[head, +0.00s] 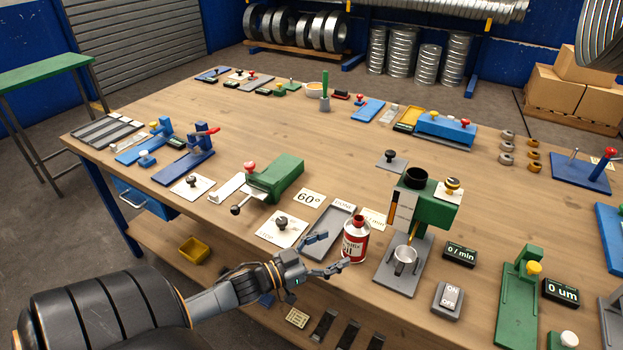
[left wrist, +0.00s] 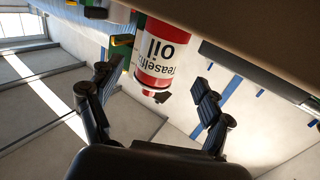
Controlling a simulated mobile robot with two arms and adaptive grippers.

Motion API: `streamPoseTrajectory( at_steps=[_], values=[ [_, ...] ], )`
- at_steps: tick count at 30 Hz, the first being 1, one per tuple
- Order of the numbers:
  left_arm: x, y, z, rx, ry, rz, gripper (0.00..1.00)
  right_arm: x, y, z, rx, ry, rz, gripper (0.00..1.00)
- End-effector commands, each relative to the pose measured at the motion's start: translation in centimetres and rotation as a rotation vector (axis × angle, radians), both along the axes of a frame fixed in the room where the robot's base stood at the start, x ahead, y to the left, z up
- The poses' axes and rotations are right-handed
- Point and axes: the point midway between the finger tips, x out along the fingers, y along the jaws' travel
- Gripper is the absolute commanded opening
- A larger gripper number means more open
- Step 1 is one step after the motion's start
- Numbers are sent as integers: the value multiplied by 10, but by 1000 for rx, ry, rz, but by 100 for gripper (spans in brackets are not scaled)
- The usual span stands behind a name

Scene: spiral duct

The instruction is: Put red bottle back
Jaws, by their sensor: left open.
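In the left wrist view the bottle (left wrist: 162,52) appears upside down, ahead of and between the open fingers (left wrist: 156,84). My right gripper is not in view.
A green dispenser stand (head: 432,212) with a metal cup (head: 404,261) is close right of the bottle. A white card with a black knob (head: 281,224) and a green vise-like block (head: 277,178) are to the left. The wooden table (head: 270,125) is clear in the middle.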

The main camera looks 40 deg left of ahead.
Motion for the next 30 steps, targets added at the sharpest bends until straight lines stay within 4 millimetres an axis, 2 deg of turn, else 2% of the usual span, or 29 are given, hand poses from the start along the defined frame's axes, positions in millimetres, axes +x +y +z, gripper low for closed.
streamPoseTrajectory(
  at_steps=[1,6,12,30],
  values=[
    [-12,3,-3,2,4,-1,80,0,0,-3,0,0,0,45],
    [-40,12,-2,2,3,0,80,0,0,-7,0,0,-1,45],
    [-59,18,0,1,1,0,80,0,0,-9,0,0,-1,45],
    [-62,20,1,1,-1,0,80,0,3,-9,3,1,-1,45]
  ],
)
